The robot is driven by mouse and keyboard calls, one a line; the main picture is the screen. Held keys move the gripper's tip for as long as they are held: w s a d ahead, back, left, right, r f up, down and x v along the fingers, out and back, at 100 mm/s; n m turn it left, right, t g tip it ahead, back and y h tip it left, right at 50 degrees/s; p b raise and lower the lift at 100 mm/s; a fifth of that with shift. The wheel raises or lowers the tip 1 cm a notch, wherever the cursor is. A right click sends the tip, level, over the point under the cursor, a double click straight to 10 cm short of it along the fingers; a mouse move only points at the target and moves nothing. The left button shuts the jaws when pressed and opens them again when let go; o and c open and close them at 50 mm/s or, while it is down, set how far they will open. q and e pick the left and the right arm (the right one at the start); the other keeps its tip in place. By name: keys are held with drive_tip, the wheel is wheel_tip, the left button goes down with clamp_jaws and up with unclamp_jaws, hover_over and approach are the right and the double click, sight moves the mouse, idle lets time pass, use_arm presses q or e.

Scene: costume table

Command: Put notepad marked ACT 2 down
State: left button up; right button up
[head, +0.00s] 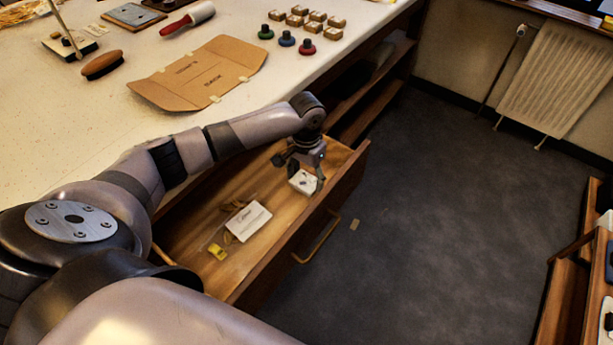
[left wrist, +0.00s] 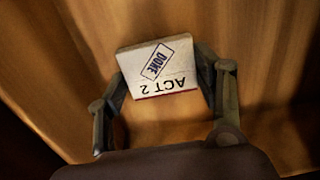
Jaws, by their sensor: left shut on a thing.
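The notepad marked ACT 2 (left wrist: 158,70) is a small white pad with a blue DONE stamp, seen upside down in the left wrist view. It also shows in the head view (head: 303,182), inside the open wooden drawer (head: 266,262). My left gripper (head: 305,177) reaches down into the drawer's far end and is shut on the notepad; in the left wrist view its two fingers (left wrist: 166,92) flank the pad's sides. I cannot tell whether the pad touches the drawer floor. My right gripper is not in view.
A white card in a clear bag (head: 248,221) and a small yellow item (head: 217,251) lie nearer in the drawer. The table above holds an opened cardboard folder (head: 190,85), a brush (head: 102,65), coloured knobs (head: 286,39) and small boxes.

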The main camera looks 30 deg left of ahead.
sight(307, 180)
use_arm(q)
drive_tip(key=shift+f, duration=0.2)
drive_tip(key=o, duration=1.2)
drive_tip(key=shift+r, duration=0.15)
wheel_tip(307, 180, up, 12)
drive_tip(key=shift+p, duration=0.35)
